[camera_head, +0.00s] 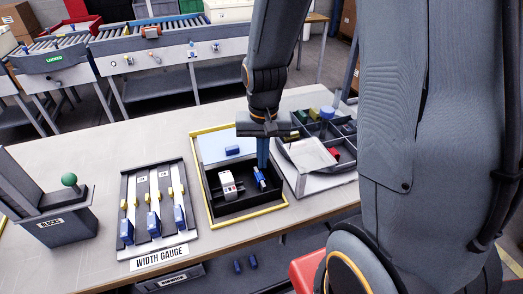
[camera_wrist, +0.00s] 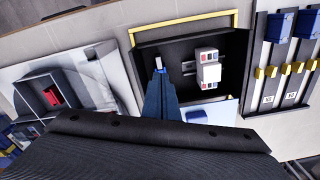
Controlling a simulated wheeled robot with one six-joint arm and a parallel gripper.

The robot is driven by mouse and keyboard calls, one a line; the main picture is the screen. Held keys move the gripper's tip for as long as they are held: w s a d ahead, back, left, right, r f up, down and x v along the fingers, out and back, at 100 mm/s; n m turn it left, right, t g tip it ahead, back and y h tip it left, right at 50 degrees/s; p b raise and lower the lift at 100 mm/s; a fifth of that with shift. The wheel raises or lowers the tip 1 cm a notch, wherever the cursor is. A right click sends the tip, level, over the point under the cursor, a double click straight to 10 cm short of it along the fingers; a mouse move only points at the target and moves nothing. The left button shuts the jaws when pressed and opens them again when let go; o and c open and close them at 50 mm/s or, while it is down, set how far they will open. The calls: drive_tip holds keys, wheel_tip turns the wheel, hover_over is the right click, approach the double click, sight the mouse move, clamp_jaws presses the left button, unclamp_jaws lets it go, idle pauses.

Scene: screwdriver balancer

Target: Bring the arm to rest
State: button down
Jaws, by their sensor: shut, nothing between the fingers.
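My gripper (camera_head: 262,164) points down over the black tray with a yellow rim (camera_head: 232,222), its blue fingers together and empty. In the wrist view the closed fingers (camera_wrist: 160,82) reach over the same tray's rim side. A small blue and white piece (camera_head: 259,177) is in the tray right by the fingertips; I cannot tell if they touch it. A white block with dark and red marks (camera_head: 228,186) stands in the tray beside them, also in the wrist view (camera_wrist: 208,68). A blue piece (camera_head: 233,150) lies on the tray's pale back part.
The width gauge (camera_head: 135,236) with blue pieces in its lanes is left of the tray. A box with a green knob (camera_head: 48,214) stands further left. A divided bin (camera_head: 342,135) and a grey-white holder (camera_head: 296,180) are to the right. Bare table lies behind the gauge.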

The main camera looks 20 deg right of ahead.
sight(260, 176)
drive_tip(key=shift+w+d+f+m+p, duration=0.1)
drive_tip(key=shift+w+f+m+p, duration=0.15)
drive_tip(key=shift+w+f+m, duration=0.25)
drive_tip(key=shift+w+f+m+p, duration=0.2)
drive_tip(key=shift+w+m+p, duration=0.1)
drive_tip(key=shift+w, duration=0.25)
drive_tip(key=shift+w+f+m, duration=0.3)
drive_tip(key=shift+w+f, duration=0.1)
drive_tip(key=shift+f+b, duration=1.6)
drive_tip(key=shift+f, duration=0.75)
drive_tip(key=shift+r+p, duration=2.2)
drive_tip(key=shift+r, duration=0.3)
